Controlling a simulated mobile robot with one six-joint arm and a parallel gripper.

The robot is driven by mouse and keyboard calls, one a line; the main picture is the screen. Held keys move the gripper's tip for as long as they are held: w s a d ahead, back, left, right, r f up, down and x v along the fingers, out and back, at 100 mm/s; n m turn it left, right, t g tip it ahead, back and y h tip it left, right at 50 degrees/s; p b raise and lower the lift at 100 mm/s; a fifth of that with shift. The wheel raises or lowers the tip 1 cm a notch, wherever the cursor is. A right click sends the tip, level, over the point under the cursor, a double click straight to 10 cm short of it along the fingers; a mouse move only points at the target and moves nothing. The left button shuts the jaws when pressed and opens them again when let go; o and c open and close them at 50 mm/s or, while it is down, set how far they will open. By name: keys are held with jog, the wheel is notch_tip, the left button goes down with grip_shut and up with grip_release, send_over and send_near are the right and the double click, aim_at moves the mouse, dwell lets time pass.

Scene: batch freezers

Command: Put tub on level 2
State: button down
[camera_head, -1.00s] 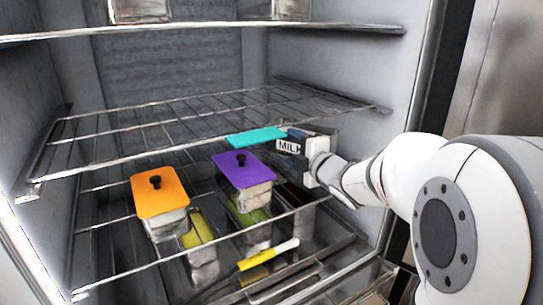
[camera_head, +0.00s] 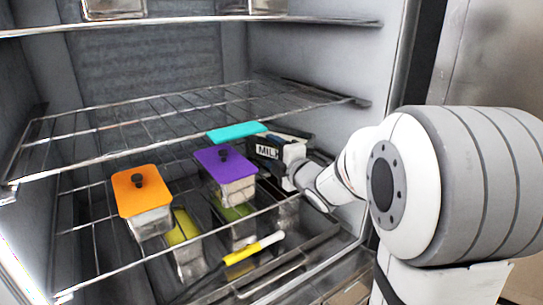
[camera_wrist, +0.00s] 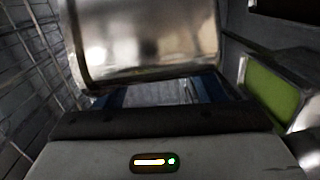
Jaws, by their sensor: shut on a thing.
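A tub with a flat teal lid (camera_head: 237,131) is at the right inside the freezer, in front of the upper wire shelf's front edge in the head view. My gripper (camera_head: 268,147) is shut on it from the right. A black-and-white MILK label (camera_head: 264,151) shows by the gripper; I cannot tell what it is fixed to. In the wrist view a shiny metal tub wall (camera_wrist: 145,40) fills the top centre, between my blue fingers (camera_wrist: 160,92). The fingertips' contact is hidden in the head view. The upper wire shelf (camera_head: 130,122) is bare.
A purple-lidded tub (camera_head: 226,163) stands just below and left of the teal lid. An orange-lidded tub (camera_head: 141,192) stands further left. Yellow (camera_head: 181,227) and green (camera_head: 232,211) items and a yellow-white stick (camera_head: 254,248) lie lower. Metal containers (camera_head: 113,8) stand on the top shelf.

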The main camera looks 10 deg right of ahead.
jog(key=shift+f, duration=0.25)
jog(key=shift+s+f+b, duration=0.1)
jog(key=shift+f+b, duration=0.3)
jog(key=shift+b, duration=0.2)
jog(key=c, duration=0.6)
grip_release()
jog(key=shift+f, duration=0.2)
jog(key=shift+r, duration=0.1)
jog(key=r+p, duration=0.1)
jog(key=p, duration=0.1)
jog(key=shift+r+p, duration=0.35)
jog(key=shift+s+d+f+b, duration=0.2)
jog(key=shift+s+b, duration=0.2)
jog(key=shift+s+d+f+b, duration=0.2)
jog(key=shift+s+b, duration=0.15)
jog(key=r+b+v, duration=0.1)
jog(key=v, duration=0.9)
jog(key=shift+s, duration=0.1)
